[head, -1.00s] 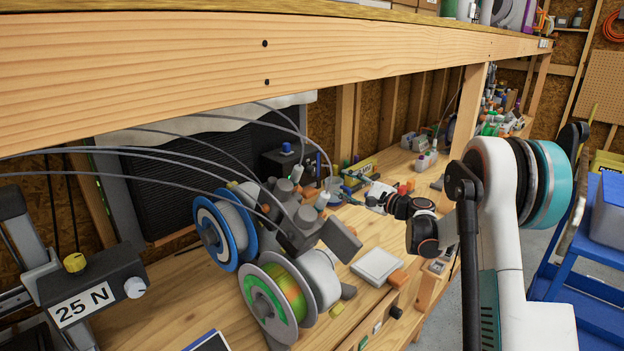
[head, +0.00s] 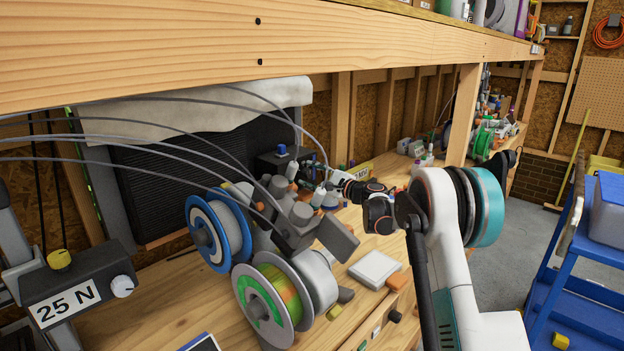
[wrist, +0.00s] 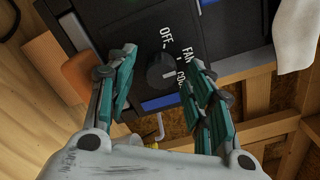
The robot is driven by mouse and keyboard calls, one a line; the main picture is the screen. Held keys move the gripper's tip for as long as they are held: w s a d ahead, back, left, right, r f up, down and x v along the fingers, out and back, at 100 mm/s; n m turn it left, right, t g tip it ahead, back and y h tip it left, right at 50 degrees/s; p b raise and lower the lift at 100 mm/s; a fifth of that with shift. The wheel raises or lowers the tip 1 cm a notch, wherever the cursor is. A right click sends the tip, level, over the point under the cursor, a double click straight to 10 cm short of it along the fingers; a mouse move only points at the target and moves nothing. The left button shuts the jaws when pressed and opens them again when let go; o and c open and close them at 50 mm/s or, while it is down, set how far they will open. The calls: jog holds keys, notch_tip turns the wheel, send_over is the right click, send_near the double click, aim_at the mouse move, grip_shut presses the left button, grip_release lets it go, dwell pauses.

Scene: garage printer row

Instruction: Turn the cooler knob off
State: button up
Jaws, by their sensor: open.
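The cooler knob (wrist: 161,74) is a dark round dial on a black panel (wrist: 222,32) in the wrist view. White labels OFF, FAN and the partly covered COOL stand around it. Which label its pointer faces is too small to tell. My gripper (wrist: 165,66) is open, with one teal finger on each side of the knob. I cannot tell whether either finger touches it. In the head view my gripper (head: 335,180) reaches in under the shelf, behind the spools, and the knob cannot be made out there.
Spools (head: 265,300) and grey printer parts (head: 295,222) crowd the bench left of my arm. A wooden shelf beam (head: 200,50) runs above, and a post (head: 465,110) stands right. A white cloth (wrist: 296,35) hangs beside the panel. Open floor lies right, before a blue cart (head: 570,290).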

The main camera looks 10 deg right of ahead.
jog(key=shift+w+a, duration=0.1)
jog(key=c, duration=1.1)
jog(key=shift+o, duration=0.2)
jog(key=shift+n, duration=0.3)
jog(key=n+p, duration=0.2)
jog(key=n, duration=0.3)
jog(key=shift+r, duration=0.1)
jog(key=n+p, duration=0.1)
jog(key=n, duration=0.5)
jog(key=shift+n, duration=0.3)
